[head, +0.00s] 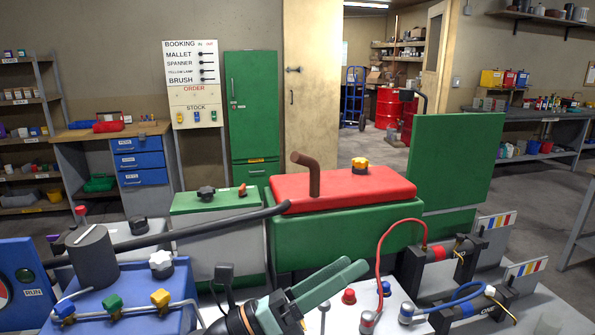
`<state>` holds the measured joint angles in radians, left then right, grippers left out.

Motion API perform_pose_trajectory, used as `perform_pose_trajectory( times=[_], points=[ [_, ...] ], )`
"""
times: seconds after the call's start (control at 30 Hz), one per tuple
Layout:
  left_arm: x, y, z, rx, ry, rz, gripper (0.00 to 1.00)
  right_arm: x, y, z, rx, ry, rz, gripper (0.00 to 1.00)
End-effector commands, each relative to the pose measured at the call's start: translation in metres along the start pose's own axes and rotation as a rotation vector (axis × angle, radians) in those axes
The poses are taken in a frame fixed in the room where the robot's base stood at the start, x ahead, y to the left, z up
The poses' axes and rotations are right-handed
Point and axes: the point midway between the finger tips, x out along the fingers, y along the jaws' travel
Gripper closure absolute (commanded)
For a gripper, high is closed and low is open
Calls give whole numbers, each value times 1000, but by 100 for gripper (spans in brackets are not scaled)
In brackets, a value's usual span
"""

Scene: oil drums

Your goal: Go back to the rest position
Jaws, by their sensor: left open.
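My left gripper (354,267) is in the lower middle of the head view, coming in from the bottom edge. Its two grey-green fingers point up and to the right, with a narrow gap between them. It is open and I see nothing held in it. It shows in front of the green machine with the red lid (350,187) and over the white bench top (395,318). I cannot tell its height above the bench. My right gripper is not in view.
A blue box with coloured valves (130,290) and a long dark pipe (220,222) are on the left. Red drums (388,108) stand in the back room. Floor is open at the far right.

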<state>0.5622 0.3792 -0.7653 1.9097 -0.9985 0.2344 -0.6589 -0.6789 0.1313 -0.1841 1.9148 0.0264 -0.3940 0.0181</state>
Motion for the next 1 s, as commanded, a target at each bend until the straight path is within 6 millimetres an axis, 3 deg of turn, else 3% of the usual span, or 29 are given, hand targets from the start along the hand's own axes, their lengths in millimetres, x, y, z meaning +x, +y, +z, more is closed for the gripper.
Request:
perform_pose_trajectory(
  times=[0.13, 0.27, 0.37, 0.5, 0.6, 0.7, 1.0],
  points=[
    [-43, 34, 39, -417, -372, 167, 2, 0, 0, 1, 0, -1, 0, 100],
    [-107, 80, 47, -772, -685, 340, 2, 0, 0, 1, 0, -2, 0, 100],
    [-166, 112, 30, -1033, -918, 489, 2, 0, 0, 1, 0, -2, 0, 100],
    [-256, 137, -23, -1365, -1237, 721, 2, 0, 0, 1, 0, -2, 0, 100],
    [-310, 136, -68, -1548, -1434, 881, 2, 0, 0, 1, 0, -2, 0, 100],
    [-348, 124, -106, -1676, -1581, 1013, 2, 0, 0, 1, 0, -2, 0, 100],
    [-416, 72, -184, -1880, -1885, 1327, 2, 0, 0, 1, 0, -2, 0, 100]
  ],
)
